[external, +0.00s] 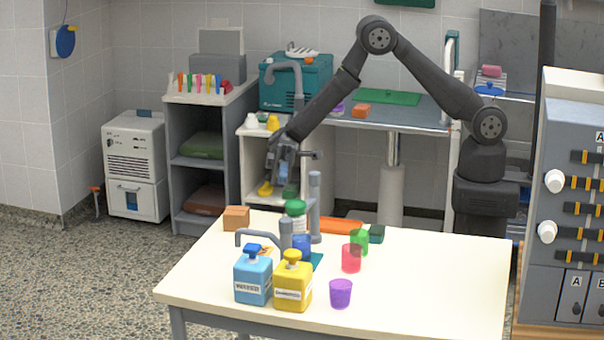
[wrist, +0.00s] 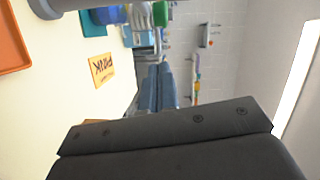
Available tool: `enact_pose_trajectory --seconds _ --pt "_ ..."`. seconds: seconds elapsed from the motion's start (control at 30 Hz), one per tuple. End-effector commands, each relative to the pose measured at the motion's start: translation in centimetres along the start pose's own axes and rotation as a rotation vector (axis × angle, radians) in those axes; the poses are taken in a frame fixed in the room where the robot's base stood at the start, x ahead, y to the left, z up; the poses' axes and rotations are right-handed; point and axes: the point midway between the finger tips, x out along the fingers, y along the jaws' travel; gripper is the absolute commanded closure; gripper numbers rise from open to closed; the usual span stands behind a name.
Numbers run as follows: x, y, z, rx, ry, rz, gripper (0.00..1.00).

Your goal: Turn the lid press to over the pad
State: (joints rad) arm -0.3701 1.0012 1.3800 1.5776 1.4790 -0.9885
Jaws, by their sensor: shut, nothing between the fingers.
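On the cream table a grey post carries a bent arm (external: 262,236) that reaches left and turns down at its end; I take it for the lid press. A taller grey post (external: 315,205) stands just behind it. A teal flat patch (external: 317,262), possibly the pad, shows partly behind the yellow bottle. My gripper (external: 273,183) hangs in the air above the table's back left part, shut and empty, apart from the grey arm. Its fingers (wrist: 158,72) lie together in the wrist view.
Blue (external: 253,278) and yellow (external: 292,284) pump bottles stand in front of the grey arm. A green-capped jar (external: 295,208) is behind it. Red (external: 351,258), green (external: 359,240) and purple (external: 341,293) cups stand right. An orange-brown block (external: 236,218) lies back left. The table's right side is clear.

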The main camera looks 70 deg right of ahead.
Motion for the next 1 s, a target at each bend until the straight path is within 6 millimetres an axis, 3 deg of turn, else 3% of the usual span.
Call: enact_pose_trajectory --seconds 0.13,0.37,0.83,1.0 --pt "-0.6 1.4 0.0 0.197 0.089 -0.097 1.0" --pt "0.3 1.6 -0.1 0.26 0.115 -0.135 1.0" --pt "9.6 0.4 -1.3 0.255 0.113 -0.133 1.0" --pt "11.3 -0.3 0.3 0.256 0.113 -0.133 1.0"
